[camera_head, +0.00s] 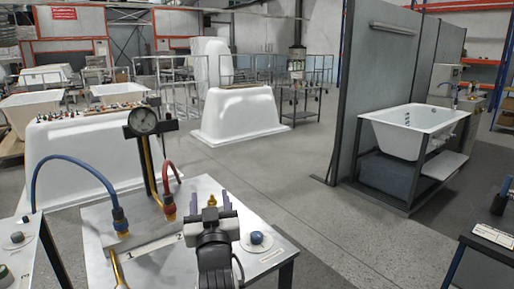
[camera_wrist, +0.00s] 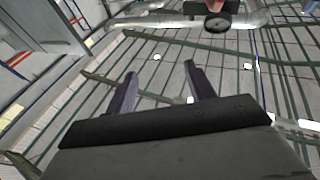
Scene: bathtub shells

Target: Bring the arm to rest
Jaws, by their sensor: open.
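My gripper (camera_head: 210,200) is over the near worktable in the head view, with its two purple fingers pointing up and away from me. In the wrist view, the fingers of my gripper (camera_wrist: 160,70) stand apart with nothing between them. My arm reaches in from the bottom of the head view. What appears to be the roof structure fills most of the wrist view behind the fingers.
The worktable (camera_head: 95,225) carries a dial gauge (camera_head: 143,121) on a post, a blue hose (camera_head: 75,160), a red hose (camera_head: 172,178) and a blue knob (camera_head: 257,238). White tub shells (camera_head: 240,110) stand beyond. A partition (camera_head: 385,60) and racked bathtub (camera_head: 412,130) are right. Floor between is clear.

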